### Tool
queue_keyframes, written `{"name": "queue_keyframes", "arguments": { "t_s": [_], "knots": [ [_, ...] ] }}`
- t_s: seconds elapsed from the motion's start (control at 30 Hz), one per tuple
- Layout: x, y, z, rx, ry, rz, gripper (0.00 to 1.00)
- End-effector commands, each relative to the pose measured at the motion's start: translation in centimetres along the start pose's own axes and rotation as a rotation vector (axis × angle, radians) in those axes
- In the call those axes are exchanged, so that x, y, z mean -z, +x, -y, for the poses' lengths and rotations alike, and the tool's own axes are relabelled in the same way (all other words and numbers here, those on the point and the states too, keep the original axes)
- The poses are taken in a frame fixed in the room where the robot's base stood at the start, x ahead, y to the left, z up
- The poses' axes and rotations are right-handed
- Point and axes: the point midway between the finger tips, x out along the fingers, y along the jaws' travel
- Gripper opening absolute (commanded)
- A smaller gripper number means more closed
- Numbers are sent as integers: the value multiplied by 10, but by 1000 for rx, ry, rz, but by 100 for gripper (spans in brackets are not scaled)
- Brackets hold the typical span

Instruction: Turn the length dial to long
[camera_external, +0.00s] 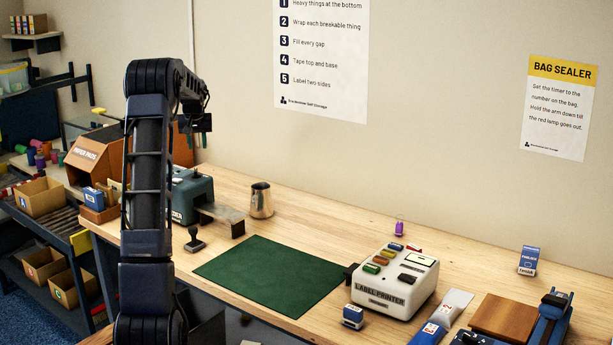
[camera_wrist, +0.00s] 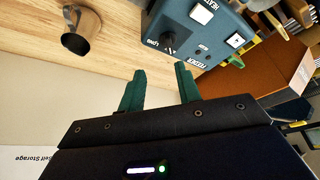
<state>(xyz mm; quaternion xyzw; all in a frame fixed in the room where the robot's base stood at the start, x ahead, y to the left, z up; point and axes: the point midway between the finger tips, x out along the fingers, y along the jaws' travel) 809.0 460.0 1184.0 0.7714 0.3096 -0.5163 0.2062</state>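The teal feeder box (camera_wrist: 205,28) is at the top of the wrist view, with a black knob (camera_wrist: 168,41) on its face. Small lettering that seems to read "long" sits beside the knob. Which way the knob points is too small to tell. In the external view the feeder (camera_external: 192,192) stands on the bench, partly behind my arm, and its knob is hidden. My gripper (camera_wrist: 159,68) has its two green fingers apart with nothing between them. Its tips are near the knob in the picture but apart from it. In the external view my gripper (camera_external: 200,121) is raised above the feeder.
The feeder has white buttons (camera_wrist: 202,13). A metal jug (camera_external: 261,200) stands right of the feeder and a black stamp (camera_external: 195,240) in front. A brown paper-pads box (camera_external: 97,153) is to the left. A green mat (camera_external: 270,275) lies clear; a label printer (camera_external: 395,283) stands beyond it.

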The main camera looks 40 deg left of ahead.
Motion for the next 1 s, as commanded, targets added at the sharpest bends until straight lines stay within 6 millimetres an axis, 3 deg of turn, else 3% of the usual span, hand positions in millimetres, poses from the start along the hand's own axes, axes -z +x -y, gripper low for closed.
{"name": "queue_keyframes", "arguments": {
  "t_s": [0.2, 0.37, 0.73, 1.0],
  "knots": [
    [12, 21, 17, 7, -22, 0, 34],
    [12, 34, 17, 8, -22, 0, 34],
    [11, 96, 18, 8, -22, 2, 34],
    [12, 123, 18, 7, -23, -1, 34]
  ]
}}
